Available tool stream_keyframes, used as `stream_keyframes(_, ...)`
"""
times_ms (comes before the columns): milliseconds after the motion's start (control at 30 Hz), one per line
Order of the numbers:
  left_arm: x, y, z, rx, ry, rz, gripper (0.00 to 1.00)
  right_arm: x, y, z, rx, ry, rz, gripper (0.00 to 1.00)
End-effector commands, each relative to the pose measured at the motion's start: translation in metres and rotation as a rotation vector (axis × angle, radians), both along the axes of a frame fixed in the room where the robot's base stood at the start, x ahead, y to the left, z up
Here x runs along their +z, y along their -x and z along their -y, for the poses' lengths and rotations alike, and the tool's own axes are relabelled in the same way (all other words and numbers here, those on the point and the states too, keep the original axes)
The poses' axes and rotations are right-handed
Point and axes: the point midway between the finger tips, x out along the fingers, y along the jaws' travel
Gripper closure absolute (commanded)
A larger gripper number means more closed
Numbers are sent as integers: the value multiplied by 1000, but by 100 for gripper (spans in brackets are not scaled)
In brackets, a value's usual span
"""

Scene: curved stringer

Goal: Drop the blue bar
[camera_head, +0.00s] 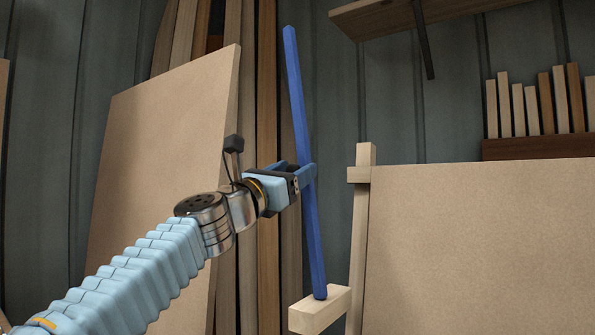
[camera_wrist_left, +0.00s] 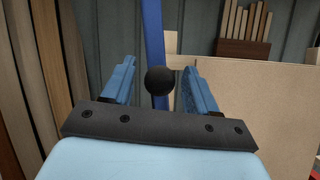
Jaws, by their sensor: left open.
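The blue bar (camera_head: 299,115) stands nearly upright, leaning a little, in the head view. Its lower end meets a pale wooden block (camera_head: 320,310). My left gripper (camera_head: 307,177) is at the bar's middle height, with its fingers around or beside the bar. In the left wrist view the two fingers (camera_wrist_left: 159,82) are spread apart, and the blue bar (camera_wrist_left: 153,40) rises between them with a gap on each side. A black ball-shaped part hides some of the bar there. My right gripper is in neither view.
A large tan board (camera_head: 165,150) leans at the left with tall planks (camera_head: 267,130) behind it. Another tan panel (camera_head: 480,245) stands at the right beside a pale post (camera_head: 358,240). A wooden shelf (camera_head: 400,14) is above, and a rack holds several short sticks (camera_head: 545,103).

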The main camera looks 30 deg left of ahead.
Motion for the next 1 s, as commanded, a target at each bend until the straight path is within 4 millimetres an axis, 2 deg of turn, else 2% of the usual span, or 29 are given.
stream_keyframes(167,0,0,0,0,0,0,42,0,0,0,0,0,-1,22)
stream_keyframes(533,0,0,0,0,0,0,98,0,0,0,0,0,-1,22)
stream_keyframes(1000,1,0,2,-1,-41,3,100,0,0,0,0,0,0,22)
